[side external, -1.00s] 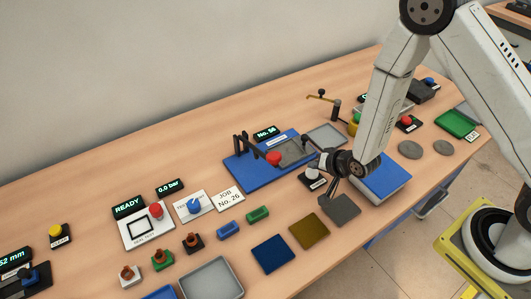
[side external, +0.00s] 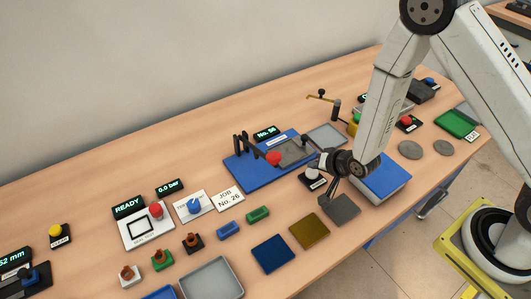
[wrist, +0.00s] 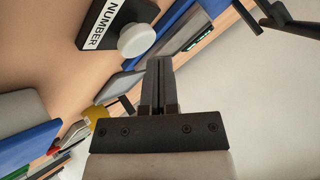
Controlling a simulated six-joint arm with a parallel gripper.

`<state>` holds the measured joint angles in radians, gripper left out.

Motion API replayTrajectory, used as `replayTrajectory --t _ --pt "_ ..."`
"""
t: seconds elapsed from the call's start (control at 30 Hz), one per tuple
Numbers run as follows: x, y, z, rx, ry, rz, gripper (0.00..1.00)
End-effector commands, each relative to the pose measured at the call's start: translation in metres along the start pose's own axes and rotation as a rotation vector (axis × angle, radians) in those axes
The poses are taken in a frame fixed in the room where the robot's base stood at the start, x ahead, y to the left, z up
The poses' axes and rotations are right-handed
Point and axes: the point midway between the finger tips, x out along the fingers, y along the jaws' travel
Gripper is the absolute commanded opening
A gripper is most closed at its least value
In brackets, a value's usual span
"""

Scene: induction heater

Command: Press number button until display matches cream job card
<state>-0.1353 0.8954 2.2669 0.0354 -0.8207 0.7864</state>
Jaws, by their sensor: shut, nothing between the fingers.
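The NUMBER button is a white round cap on a dark base (side external: 312,175), right of the blue fixture; its cap (wrist: 136,40) and label also show in the wrist view. My gripper (side external: 328,196) is shut and empty, just beside the button; in the wrist view its fingertips (wrist: 158,62) are apart from the cap in the picture. The small display (side external: 265,132) behind the blue fixture appears to read "No. 56" in green. The cream job card (side external: 228,198) reads "JOB No. 26".
A blue fixture plate (side external: 245,172) with a red-knobbed clamp lies left of the button. A grey block (side external: 342,208) and a blue-topped box (side external: 385,180) are close to my gripper. A READY panel (side external: 148,226) and several coloured blocks lie further left.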

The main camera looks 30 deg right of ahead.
Motion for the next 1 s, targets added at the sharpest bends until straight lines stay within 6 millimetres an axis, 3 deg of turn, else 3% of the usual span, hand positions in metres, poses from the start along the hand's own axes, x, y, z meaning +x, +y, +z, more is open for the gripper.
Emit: replayTrajectory --t 1.0 --pt "0.006 0.0044 0.0044 0.0 0.0 0.0 0.0"
